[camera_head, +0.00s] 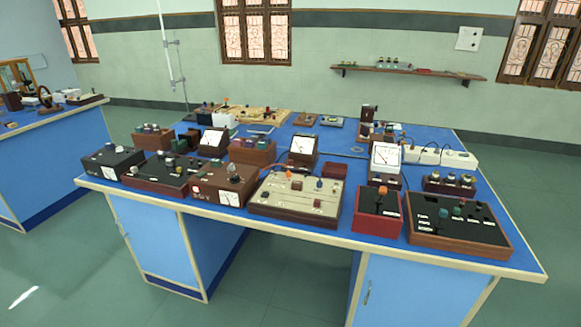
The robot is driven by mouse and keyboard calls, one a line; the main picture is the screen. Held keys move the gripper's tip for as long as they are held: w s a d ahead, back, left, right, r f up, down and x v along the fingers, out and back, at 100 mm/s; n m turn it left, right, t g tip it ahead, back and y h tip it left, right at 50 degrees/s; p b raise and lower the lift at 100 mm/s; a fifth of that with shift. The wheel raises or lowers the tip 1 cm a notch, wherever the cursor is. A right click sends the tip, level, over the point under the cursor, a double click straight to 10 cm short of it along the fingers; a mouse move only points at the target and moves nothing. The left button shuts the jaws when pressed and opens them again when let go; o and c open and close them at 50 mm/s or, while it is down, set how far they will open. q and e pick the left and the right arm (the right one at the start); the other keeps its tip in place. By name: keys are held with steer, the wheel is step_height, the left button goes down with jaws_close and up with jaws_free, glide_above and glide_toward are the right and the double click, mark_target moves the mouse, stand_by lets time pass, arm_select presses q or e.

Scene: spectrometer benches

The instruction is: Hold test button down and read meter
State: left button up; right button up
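I see several boxes with knobs or buttons and several meters, and I cannot tell which is the test button. A red box (377,212) at the front right carries an orange button or knob (383,192) on top. A brown box (218,189) at the front has a meter (230,198) in its face and a small red part (196,190) beside it. Upright white-faced meters stand behind, at the right (385,157), in the middle (303,146) and at the left (213,138). Their readings are too small to make out. Neither gripper is in view.
The blue-topped bench (330,227) is crowded along its front edge. A cream panel box (296,197) and a wooden-framed black box (455,226) flank the red box. A black box (112,161) stands at the left end. Floor in front (290,290) is clear. Another bench (45,130) stands left.

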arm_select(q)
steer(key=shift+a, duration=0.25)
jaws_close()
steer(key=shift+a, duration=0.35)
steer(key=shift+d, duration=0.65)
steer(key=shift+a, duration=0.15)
